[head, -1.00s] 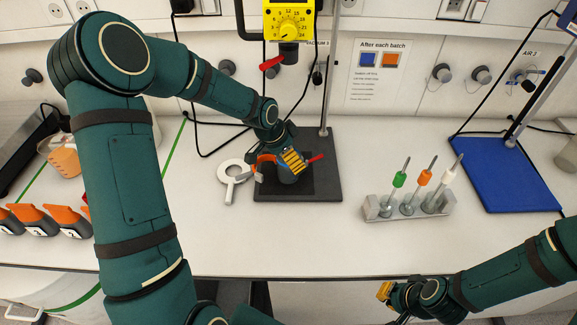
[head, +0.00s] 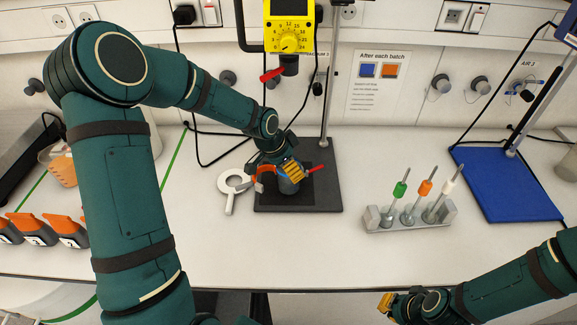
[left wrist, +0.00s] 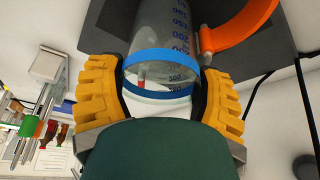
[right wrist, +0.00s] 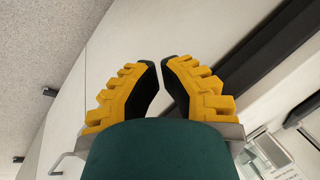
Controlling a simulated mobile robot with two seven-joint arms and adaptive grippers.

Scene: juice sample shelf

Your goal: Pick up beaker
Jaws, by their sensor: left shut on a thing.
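The beaker (left wrist: 165,50) is clear glass with blue graduation marks and a blue band around it. In the head view the beaker (head: 288,186) is over the dark stand base (head: 325,195), partly hidden by my left gripper (head: 291,170). In the left wrist view my left gripper (left wrist: 160,90) is shut on the beaker, one yellow finger on each side. I cannot tell whether the beaker touches the base. My right gripper (head: 385,302) is empty near the bottom edge of the head view. In the right wrist view its fingertips (right wrist: 161,62) are close together with a narrow gap.
An orange curved part (left wrist: 240,25) is beside the beaker. Orange-topped containers (head: 38,230) stand left. The front middle of the bench is clear.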

